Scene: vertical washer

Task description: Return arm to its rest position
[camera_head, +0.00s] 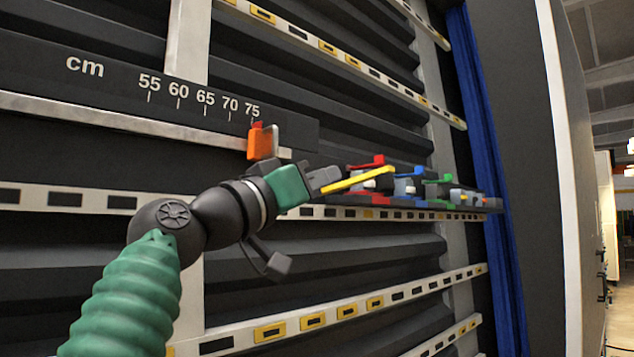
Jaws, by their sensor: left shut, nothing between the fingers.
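My left arm comes in from the lower left, with a green ribbed sleeve and a black wrist. My left gripper (322,179) points right and is shut, with nothing held. In the picture its tip overlaps the near end of a row of coloured clamps (405,186), by a yellow bar (358,180). I cannot tell whether it touches them. The gripper hides part of the rail behind it. My right gripper is out of view.
A dark ribbed washer wall (330,105) with slotted rails (340,305) fills most of the view. A black cm scale (100,95) has an orange slider (262,142) near 75. A blue vertical strip (485,150) and an open aisle lie at the right.

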